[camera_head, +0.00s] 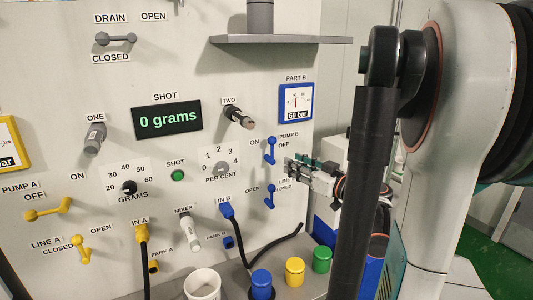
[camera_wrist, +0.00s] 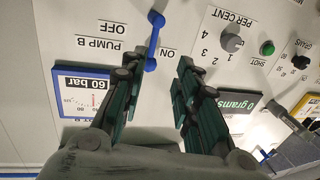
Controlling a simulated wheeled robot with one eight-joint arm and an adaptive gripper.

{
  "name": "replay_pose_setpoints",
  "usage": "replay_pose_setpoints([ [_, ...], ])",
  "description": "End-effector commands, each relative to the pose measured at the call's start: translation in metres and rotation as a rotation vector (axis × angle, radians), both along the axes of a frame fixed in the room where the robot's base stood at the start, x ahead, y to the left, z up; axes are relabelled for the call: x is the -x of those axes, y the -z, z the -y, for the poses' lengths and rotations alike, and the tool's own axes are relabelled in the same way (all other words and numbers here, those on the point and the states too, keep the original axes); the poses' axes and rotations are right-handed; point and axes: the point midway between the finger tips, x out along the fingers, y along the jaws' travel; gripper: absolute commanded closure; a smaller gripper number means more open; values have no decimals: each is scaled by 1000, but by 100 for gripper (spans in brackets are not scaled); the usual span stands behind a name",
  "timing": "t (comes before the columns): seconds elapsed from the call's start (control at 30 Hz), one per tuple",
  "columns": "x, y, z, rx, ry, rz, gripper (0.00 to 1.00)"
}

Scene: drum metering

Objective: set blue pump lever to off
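The blue pump lever (camera_head: 270,151) is on the panel under the PUMP B label, with ON to its left and OFF to its right. It stands roughly upright in the head view. In the wrist view the blue lever (camera_wrist: 153,42) runs between the ON and OFF labels; I cannot tell which setting it is at. My gripper (camera_head: 292,167) is just right of and below the lever in the head view. In the wrist view my gripper (camera_wrist: 157,80) is open, its green-padded fingers apart with nothing between them. The lever lies beyond the fingertips; no contact shows.
A blue line lever (camera_head: 269,197) sits just below, near my gripper. The blue-framed PART B gauge (camera_head: 296,103) reads 60 bar, above right. A grey shelf (camera_head: 280,40) juts out higher up. Blue, yellow (camera_head: 295,271) and green capped items stand on the ledge below.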

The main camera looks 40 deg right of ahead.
Motion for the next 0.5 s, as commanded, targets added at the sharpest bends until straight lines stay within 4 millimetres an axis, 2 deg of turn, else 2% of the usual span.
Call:
replay_pose_setpoints([
  [0.1, 10, -1, 10, 0, 15, 19, 71],
  [0.23, 3, -1, 11, 0, 16, 23, 71],
  [0.37, -16, 0, 10, 0, 14, 22, 71],
  [0.5, -44, 0, 11, 0, 12, 22, 71],
])
